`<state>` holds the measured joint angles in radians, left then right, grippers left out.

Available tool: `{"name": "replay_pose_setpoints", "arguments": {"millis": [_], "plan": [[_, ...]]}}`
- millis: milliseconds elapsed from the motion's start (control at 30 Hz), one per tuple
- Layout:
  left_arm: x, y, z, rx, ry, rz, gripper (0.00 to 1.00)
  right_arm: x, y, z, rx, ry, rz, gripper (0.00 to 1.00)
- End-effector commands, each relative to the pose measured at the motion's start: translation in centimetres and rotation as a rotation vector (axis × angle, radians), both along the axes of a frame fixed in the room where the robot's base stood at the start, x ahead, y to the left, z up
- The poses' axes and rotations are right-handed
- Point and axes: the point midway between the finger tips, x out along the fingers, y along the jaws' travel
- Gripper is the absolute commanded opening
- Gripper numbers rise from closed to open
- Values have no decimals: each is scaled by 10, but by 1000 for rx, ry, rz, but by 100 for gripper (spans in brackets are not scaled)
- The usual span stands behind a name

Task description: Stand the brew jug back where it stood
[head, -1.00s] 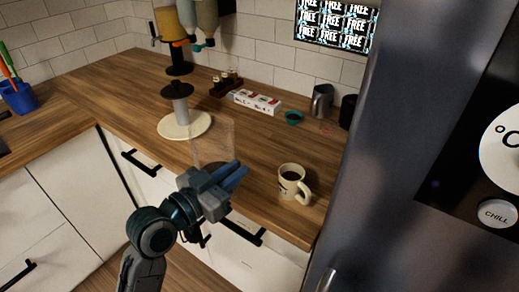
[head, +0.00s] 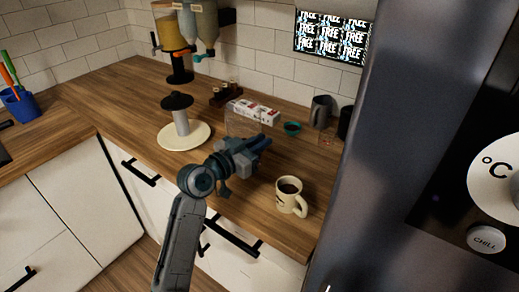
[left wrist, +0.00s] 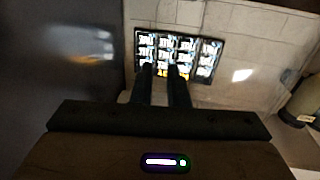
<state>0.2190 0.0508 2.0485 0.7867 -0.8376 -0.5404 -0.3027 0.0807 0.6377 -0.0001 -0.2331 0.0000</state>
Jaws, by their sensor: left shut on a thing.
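The brew jug (head: 238,122) appears as a faint clear vessel in the head view, hard to make out against the counter. My left gripper (head: 264,143) is shut on it and holds it above the wooden counter. In the left wrist view, the two dark fingers of my left gripper (left wrist: 161,80) are close together, pointing at the wall. The jug itself cannot be made out in that view. My right gripper is not in view.
A cream mug of dark coffee (head: 291,198) stands near the front edge. A round cream stand (head: 170,143) is left, a white-red box (head: 255,112) and grey pitcher (head: 320,111) behind. The dark fridge (head: 400,150) bounds the right. Bare counter (head: 130,105) lies left.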

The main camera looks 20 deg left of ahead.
Motion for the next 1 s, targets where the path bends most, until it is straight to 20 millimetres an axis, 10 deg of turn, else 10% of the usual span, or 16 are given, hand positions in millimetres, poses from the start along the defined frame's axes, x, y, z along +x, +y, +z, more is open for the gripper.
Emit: {"name": "replay_pose_setpoints", "arguments": {"millis": [733, 833, 1000], "plan": [[2, 0, -38, 0, -4, 1, 0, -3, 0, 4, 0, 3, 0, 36], [2, 0, -38, 0, 0, 0, 34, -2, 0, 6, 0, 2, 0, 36], [2, 0, -37, 0, 0, 0, 36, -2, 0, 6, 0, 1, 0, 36]]}}
